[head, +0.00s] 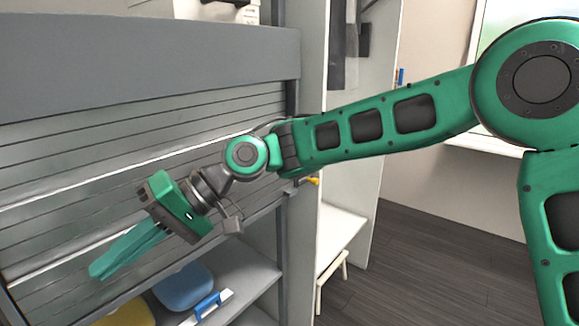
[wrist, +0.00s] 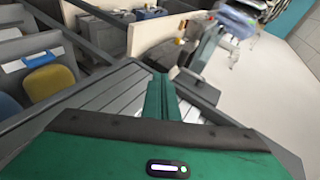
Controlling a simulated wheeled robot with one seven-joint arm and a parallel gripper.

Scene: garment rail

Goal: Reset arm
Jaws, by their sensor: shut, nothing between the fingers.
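My green arm reaches from the right across the head view. My gripper (head: 97,272) is at the lower left, in front of a grey slatted panel (head: 90,140). Its fingers are together with nothing between them. In the wrist view my gripper (wrist: 167,78) points forward over grey slats. I cannot tell exactly how far the fingertips are from the panel. No garment is in the fingers.
Below the panel, a shelf holds a blue rounded item (head: 184,287), a yellow item (head: 128,314) and a blue-and-white object (head: 208,306). A white bench (head: 340,228) stands beyond the cabinet. Dark floor (head: 415,270) is open at the lower right.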

